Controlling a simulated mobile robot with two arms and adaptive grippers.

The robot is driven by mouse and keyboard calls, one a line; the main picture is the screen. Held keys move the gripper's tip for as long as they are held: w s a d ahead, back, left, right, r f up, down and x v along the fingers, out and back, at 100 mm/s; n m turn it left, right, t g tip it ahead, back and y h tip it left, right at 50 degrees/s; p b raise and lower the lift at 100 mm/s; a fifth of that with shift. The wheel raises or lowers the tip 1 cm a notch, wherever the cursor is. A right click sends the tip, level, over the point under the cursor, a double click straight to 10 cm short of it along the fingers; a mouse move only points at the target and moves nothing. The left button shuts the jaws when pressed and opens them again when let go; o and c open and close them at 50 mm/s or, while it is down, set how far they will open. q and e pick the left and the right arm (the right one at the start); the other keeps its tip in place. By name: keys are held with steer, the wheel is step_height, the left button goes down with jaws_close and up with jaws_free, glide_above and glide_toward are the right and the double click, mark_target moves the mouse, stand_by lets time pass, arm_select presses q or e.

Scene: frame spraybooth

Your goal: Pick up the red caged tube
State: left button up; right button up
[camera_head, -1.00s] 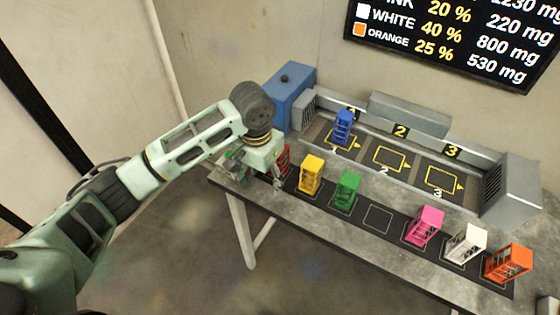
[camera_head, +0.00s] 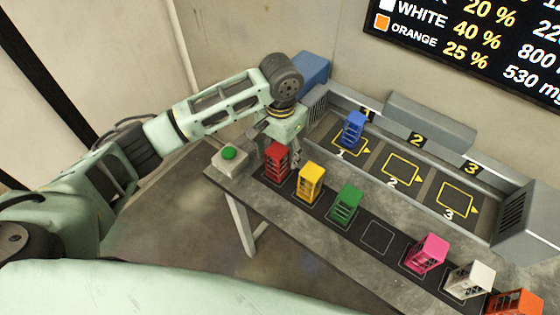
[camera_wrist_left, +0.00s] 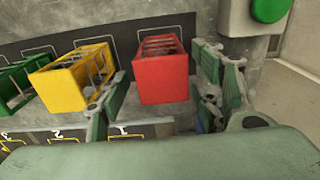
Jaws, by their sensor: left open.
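The red caged tube (camera_head: 276,160) stands upright at the left end of the row on the bench's dark strip. In the left wrist view the red caged tube (camera_wrist_left: 161,72) lies ahead of the gap between my fingers. My left gripper (camera_head: 290,148) is just behind it in the head view. In the left wrist view my left gripper (camera_wrist_left: 160,90) is open, one finger on each side of the red cage, with the left finger between it and the yellow cage (camera_wrist_left: 72,80). I cannot tell whether either finger touches. My right gripper is not in view.
Yellow (camera_head: 311,182), green (camera_head: 346,204), pink (camera_head: 427,252), white (camera_head: 470,278) and orange (camera_head: 515,303) cages line the strip; one outlined square is empty. The blue cage (camera_head: 353,130) stands on spot 1 of the booth. A green button box (camera_head: 229,160) sits at the bench's left end.

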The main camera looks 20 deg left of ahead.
mark_target(277, 167)
arm_select(q)
steer(key=shift+s+a+f+p, duration=0.15)
steer(key=shift+s+f+p, duration=0.1)
steer(key=shift+f, duration=0.2)
steer(key=shift+s+a+f+p, duration=0.1)
steer(key=shift+s+f+p, duration=0.1)
steer(key=shift+f, duration=0.25)
step_height(277, 167, down, 4)
steer(key=shift+a+r+p, duration=0.1)
steer(key=shift+r+p, duration=0.1)
steer(key=shift+p, duration=0.25)
steer(key=shift+f, duration=0.3)
steer(key=c, duration=0.5)
steer(key=shift+r, duration=0.1)
steer(key=c, duration=0.9)
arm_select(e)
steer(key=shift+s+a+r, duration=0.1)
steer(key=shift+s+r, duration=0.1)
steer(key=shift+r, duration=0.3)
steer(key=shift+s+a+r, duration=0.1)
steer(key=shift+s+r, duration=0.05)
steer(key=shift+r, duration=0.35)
